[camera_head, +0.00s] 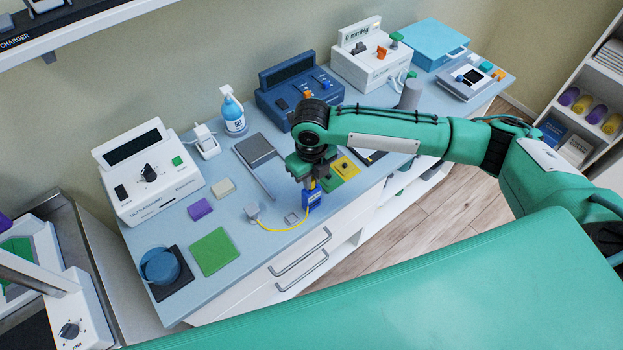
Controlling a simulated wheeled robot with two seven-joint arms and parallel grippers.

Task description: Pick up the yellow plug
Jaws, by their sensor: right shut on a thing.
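The yellow plug (311,185) shows only as a small yellow patch just above a blue block (314,200) near the front edge of the blue-grey counter. My right gripper (312,180) comes down over it from above and is shut on it; the fingers hide most of the plug. A yellow cable (275,229) curves from a grey connector (253,211) on the counter towards the blue block. I cannot tell whether the plug still sits in the block. My left gripper is not in view.
A green pad (214,251), a purple block (200,208) and a dark grey slab (256,151) lie left of my right gripper. A yellow piece (346,165) lies close on its right. Devices (300,82) line the back. A teal padded surface (420,285) fills the foreground.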

